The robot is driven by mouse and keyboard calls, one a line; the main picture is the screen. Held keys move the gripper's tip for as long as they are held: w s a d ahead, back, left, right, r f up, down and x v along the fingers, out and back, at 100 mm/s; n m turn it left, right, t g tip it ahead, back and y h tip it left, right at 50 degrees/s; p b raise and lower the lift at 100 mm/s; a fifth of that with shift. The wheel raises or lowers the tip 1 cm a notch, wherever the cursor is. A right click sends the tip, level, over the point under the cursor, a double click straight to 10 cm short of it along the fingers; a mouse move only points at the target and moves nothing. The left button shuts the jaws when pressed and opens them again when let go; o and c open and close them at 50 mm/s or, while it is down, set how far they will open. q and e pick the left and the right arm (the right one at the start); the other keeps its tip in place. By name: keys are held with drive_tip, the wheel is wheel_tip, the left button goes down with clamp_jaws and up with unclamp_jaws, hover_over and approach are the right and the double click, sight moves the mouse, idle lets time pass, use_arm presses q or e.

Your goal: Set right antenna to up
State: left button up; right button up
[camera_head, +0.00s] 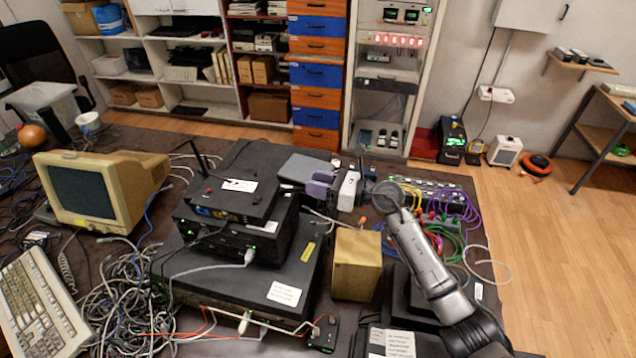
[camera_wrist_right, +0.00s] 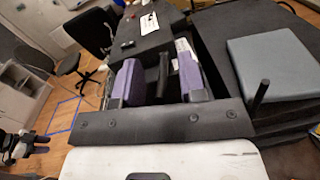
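The black router (camera_head: 232,194) with a white label lies on top of a stack of black boxes. Its left antenna (camera_head: 198,155) stands up, tilted, at the back left corner. My right gripper (camera_head: 335,186) is beside the router's right side, its purple fingers apart. In the right wrist view, a dark bar that looks like the right antenna (camera_wrist_right: 164,75) lies between the open fingers (camera_wrist_right: 160,80), with gaps on both sides. In the head view I cannot make out the right antenna.
A yellowish box (camera_head: 357,265) stands right of the stack, below my right gripper. An old monitor (camera_head: 95,190) and tangled cables (camera_head: 125,300) are at left. A thin black rod (camera_wrist_right: 259,95) rises near the gripper.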

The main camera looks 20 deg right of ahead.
drive_tip(key=shift+c, duration=0.4)
clamp_jaws()
